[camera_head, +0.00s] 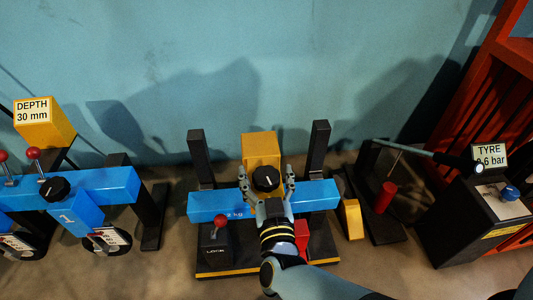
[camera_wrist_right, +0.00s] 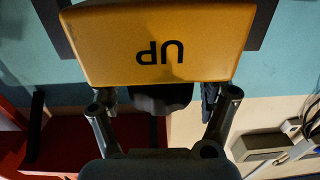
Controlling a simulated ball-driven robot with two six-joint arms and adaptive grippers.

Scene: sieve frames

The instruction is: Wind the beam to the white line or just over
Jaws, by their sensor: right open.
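The blue beam (camera_head: 320,195) lies level across the middle stand, between two dark uprights. A black knob (camera_head: 266,178) with a white pointer mark sits in front of a yellow box (camera_head: 261,147) above the beam. My right gripper (camera_head: 266,174) is open, with one finger on each side of the knob. I cannot tell whether the fingers touch it. In the wrist view the knob (camera_wrist_right: 160,98) shows dark under the yellow box (camera_wrist_right: 160,25), marked UP upside down, with the right gripper's fingers (camera_wrist_right: 163,108) apart on either side. I cannot make out a white line. My left gripper is not in view.
A red-knobbed lever (camera_head: 220,221) stands on a black LOCK box at the stand's front left. Another blue machine (camera_head: 110,184) with a DEPTH 30 mm sign stands left. A TYRE box (camera_head: 480,200) and red rack (camera_head: 480,90) stand right. My right arm covers the stand's front.

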